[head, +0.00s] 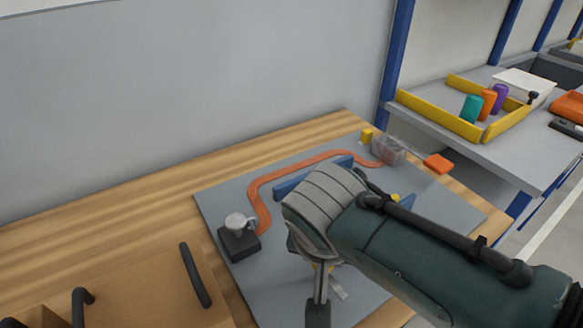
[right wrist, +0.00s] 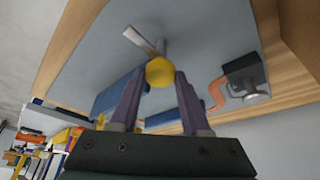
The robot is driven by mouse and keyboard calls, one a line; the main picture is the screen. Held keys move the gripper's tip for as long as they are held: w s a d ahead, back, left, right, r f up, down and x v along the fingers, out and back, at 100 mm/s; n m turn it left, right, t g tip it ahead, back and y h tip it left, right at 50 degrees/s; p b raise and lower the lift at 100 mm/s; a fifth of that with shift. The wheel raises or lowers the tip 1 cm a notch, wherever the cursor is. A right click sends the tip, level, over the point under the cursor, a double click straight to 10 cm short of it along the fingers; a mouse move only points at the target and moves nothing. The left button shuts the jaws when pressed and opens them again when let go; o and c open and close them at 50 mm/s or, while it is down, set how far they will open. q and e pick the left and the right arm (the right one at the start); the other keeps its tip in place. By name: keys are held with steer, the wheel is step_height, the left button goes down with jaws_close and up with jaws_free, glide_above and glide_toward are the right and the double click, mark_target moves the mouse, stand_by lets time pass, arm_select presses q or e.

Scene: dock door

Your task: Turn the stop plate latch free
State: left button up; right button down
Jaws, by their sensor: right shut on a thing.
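The latch shows in the right wrist view as a yellow knob (right wrist: 160,72) with a pale metal strip (right wrist: 140,40) reaching to the upper left, over the grey board (right wrist: 200,25). My right gripper (right wrist: 159,80) is shut on the yellow knob, one finger on each side. In the head view my right gripper (head: 319,268) is low over the front of the grey board (head: 220,200), largely hidden by my own arm. A bit of the metal strip (head: 339,291) shows beside it. My left gripper is in neither view.
A dark block with a metal fitting (head: 240,238) sits on the board's left part. An orange strip (head: 290,171) curves to a clear box (head: 388,150). An orange block (head: 438,163) lies at right. A brown box with black handles (head: 150,285) is at lower left.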

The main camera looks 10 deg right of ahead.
stand_by(0.3)
steer(key=shift+c, duration=1.8)
jaws_free()
steer(key=shift+r, duration=0.1)
steer(key=p+v, duration=0.4)
steer(key=v, duration=0.5)
steer(key=shift+r, duration=0.35)
steer(key=shift+s, duration=0.1)
